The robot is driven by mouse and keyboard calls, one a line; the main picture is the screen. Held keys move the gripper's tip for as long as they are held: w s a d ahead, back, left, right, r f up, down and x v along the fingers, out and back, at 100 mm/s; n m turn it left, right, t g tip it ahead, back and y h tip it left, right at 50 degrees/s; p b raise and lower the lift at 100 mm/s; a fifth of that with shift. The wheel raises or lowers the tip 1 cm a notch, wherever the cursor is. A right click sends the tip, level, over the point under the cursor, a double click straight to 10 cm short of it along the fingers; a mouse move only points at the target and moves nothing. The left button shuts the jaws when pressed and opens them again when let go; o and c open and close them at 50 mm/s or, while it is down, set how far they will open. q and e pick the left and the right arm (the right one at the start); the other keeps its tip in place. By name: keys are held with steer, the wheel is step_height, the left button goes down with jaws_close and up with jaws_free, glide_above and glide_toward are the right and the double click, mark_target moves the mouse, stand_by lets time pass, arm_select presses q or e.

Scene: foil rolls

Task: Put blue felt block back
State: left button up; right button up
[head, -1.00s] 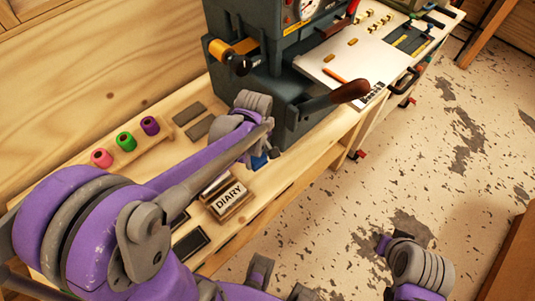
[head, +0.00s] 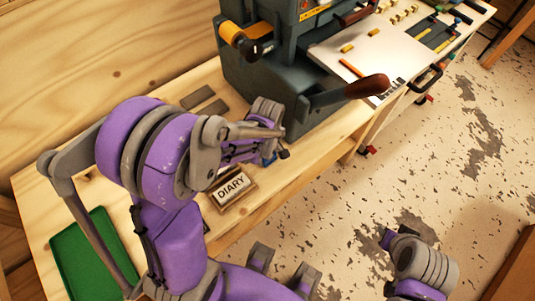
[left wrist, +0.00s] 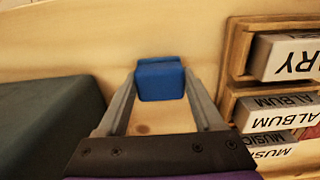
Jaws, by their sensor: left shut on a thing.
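The blue felt block (left wrist: 160,82) is held between the two finger tips of my left gripper in the left wrist view. In the head view only a small bit of blue (head: 269,161) shows by my left gripper (head: 275,157), near the front edge of the bench and just right of the diary block. The gripper is shut on the block, above or at the pale wood; I cannot tell whether the block touches it. At the lower right, a purple and dark end of my right arm (head: 388,240) shows over the floor. Its fingers cannot be made out.
A wooden holder with a DIARY block (head: 232,188) stands left of the left gripper; ALBUM blocks (left wrist: 280,108) sit beside it. A large dark machine (head: 250,85) with a brown-handled lever (head: 365,88) stands behind. Two grey strips (head: 205,102) and a green tray (head: 85,255) lie on the bench.

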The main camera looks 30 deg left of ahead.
arm_select(q)
steer(key=shift+f, duration=0.2)
steer(key=o, duration=1)
steer(key=shift+f, duration=0.1)
steer(key=o, duration=0.4)
steer(key=shift+o, duration=0.2)
steer(key=shift+r, duration=0.25)
step_height(320, 180, up, 12)
steer(key=p, duration=0.2)
steer(key=s+d+r+m+t, duration=0.3)
steer(key=s+m+t, duration=0.2)
steer(key=s+m, duration=0.4)
steer(key=shift+s+m, duration=0.35)
steer(key=shift+m, duration=1.85)
